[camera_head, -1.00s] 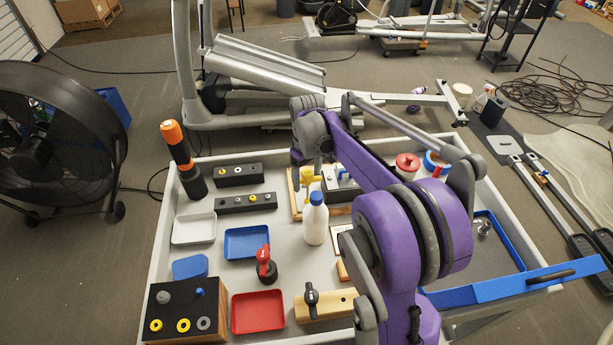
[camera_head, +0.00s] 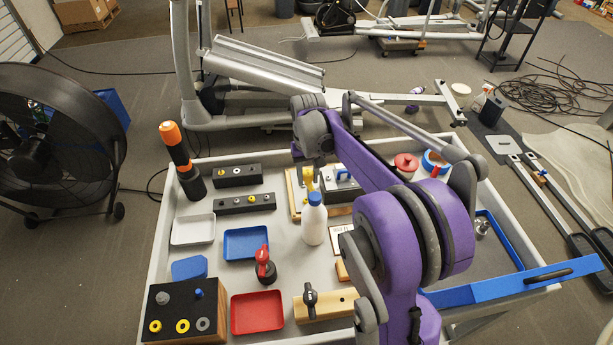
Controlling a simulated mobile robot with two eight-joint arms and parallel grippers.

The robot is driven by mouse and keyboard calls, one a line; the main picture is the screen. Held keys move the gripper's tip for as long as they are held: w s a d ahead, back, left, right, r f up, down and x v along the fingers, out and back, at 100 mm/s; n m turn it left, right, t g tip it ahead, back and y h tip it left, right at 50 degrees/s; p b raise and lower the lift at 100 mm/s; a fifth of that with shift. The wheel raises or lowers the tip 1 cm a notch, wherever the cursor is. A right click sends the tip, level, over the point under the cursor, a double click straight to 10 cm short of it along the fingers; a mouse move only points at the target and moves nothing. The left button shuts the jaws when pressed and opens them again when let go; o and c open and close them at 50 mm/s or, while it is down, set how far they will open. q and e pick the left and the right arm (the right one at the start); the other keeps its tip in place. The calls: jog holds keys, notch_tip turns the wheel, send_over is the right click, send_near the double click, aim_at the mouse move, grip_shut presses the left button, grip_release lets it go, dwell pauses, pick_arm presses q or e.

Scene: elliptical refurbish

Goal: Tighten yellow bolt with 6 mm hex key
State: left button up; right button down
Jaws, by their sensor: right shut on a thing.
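My right arm reaches in from the lower right over the workbench tray (camera_head: 290,262). My right gripper (camera_head: 316,162) points down beside a wooden fixture (camera_head: 293,190). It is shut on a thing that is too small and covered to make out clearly. An upright yellow piece (camera_head: 308,179) shows just below the gripper; I cannot tell whether it is the bolt or part of the tool, nor whether they touch. A hex key cannot be made out for certain. My left gripper is not in view.
A white bottle with a blue cap (camera_head: 314,222) stands close in front of the gripper. A red tray (camera_head: 257,312), blue tray (camera_head: 245,243) and white tray (camera_head: 193,229) lie left. Black racks (camera_head: 237,176) and an orange-topped tool (camera_head: 172,135) stand behind.

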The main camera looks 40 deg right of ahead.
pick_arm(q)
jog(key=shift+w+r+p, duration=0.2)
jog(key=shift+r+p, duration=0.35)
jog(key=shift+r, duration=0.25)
pick_arm(e)
jog(key=shift+w+a+r, duration=0.15)
jog(key=shift+r, duration=0.95)
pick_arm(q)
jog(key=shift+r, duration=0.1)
pick_arm(e)
jog(key=shift+r, duration=0.1)
jog(key=shift+r, duration=0.1)
jog(key=shift+r+p, duration=1.6)
jog(key=shift+r, duration=1.4)
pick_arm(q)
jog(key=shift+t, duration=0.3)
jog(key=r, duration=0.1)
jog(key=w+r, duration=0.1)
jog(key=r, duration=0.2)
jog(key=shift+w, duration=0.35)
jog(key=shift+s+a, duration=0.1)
pick_arm(e)
jog(key=shift+f, duration=0.1)
